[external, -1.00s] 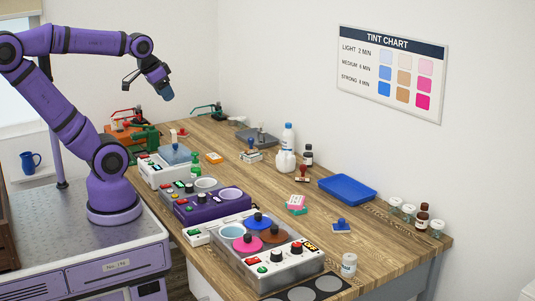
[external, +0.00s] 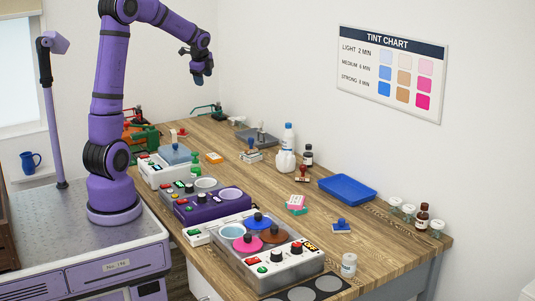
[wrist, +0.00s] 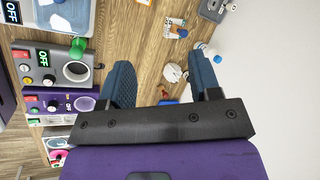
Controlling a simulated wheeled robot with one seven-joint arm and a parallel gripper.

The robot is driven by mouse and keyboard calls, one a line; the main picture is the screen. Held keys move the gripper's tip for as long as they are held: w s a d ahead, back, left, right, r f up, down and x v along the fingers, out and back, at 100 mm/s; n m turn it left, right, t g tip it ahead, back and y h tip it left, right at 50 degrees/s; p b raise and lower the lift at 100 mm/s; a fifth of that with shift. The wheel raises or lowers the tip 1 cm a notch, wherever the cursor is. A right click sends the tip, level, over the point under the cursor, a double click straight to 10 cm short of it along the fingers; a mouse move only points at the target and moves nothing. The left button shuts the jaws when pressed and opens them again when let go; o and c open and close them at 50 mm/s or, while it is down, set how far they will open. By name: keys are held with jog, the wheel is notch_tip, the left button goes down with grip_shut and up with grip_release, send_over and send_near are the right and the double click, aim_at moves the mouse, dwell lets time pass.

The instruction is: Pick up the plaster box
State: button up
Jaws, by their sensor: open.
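A small orange box (external: 214,158) with a pale label lies flat on the wooden table, right of the machine with the blue lid. It may be the plaster box, but its label is too small to read. A pink-topped block on a teal one (external: 296,203) lies nearer the middle; I cannot tell what these are. My gripper (external: 203,80) hangs in the air high above the far part of the table, well away from both. In the wrist view its two blue fingers (wrist: 162,80) stand wide apart with nothing held between them.
Machines with knobs, including a purple one (external: 212,203) and a grey one (external: 272,267), line the table's left side. Stamps, a white bottle (external: 288,137) and a white jug (external: 285,161) stand toward the wall. A blue tray (external: 347,188) lies at right. Bare wood shows between.

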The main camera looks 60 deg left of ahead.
jog(key=w+a+f+m, duration=0.2)
jog(key=a+f, duration=0.3)
jog(key=a, duration=0.3)
jog(key=m+g, duration=0.2)
jog(key=m, duration=0.5)
send_near(173, 131)
jog(key=f, duration=0.1)
jog(key=shift+y, duration=0.3)
jog(key=x, duration=0.5)
jog(key=shift+d+f, duration=0.15)
jog(key=shift+f, duration=0.05)
jog(key=shift+x, duration=3)
jog(key=c, duration=1)
jog(key=shift+r, duration=0.15)
